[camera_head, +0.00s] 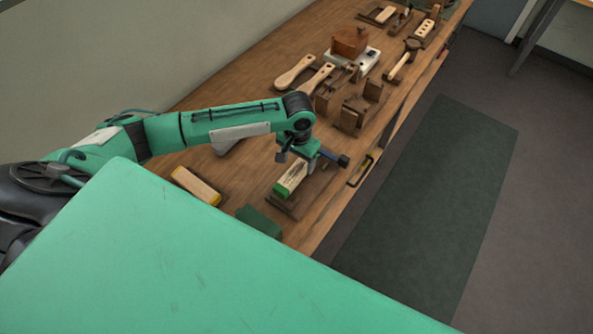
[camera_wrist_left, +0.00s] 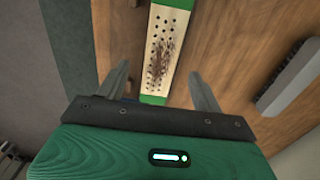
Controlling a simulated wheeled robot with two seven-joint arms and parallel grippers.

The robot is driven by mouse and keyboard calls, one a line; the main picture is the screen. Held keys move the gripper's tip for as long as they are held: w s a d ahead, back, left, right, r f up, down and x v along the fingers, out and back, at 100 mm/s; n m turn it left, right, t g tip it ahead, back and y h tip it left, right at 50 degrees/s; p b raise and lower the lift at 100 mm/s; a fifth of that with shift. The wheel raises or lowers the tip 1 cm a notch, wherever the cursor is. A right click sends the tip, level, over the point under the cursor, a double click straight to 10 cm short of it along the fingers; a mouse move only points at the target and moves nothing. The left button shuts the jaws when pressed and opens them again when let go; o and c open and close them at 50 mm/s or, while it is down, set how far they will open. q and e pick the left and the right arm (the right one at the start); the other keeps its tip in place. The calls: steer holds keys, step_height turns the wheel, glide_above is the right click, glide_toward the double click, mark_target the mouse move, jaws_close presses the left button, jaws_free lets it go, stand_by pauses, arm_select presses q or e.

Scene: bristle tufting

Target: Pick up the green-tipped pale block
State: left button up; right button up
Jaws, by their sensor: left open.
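The pale block with green ends (camera_head: 292,178) lies on a dark wooden holder near the bench's front edge. In the left wrist view the block (camera_wrist_left: 165,55) runs lengthwise from the top edge. It has rows of holes and a dark bristly patch in its middle. My left gripper (camera_head: 313,161) is over the block's far part. In the left wrist view its two fingers (camera_wrist_left: 160,82) are spread, one on each side of the block's line, with nothing between the tips that I can see gripped. My right gripper is not in view.
A yellow-tipped pale block (camera_head: 196,186) and a dark green item (camera_head: 259,221) lie nearer on the bench. A grey-backed item (camera_wrist_left: 290,76) lies right in the wrist view. Wooden tools and holders (camera_head: 360,107) fill the far bench. The bench's front edge is close.

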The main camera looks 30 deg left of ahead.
mark_target(298, 168)
arm_select(q)
step_height(298, 168, down, 4)
steer(key=shift+w+r+p, duration=0.15)
steer(key=shift+r+p, duration=0.05)
steer(key=shift+p, duration=0.4)
steer(key=shift+f, duration=0.55)
steer(key=c, duration=1.2)
steer(key=shift+c, duration=0.3)
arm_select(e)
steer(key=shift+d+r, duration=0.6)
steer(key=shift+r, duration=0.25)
arm_select(q)
steer(key=shift+r, duration=0.1)
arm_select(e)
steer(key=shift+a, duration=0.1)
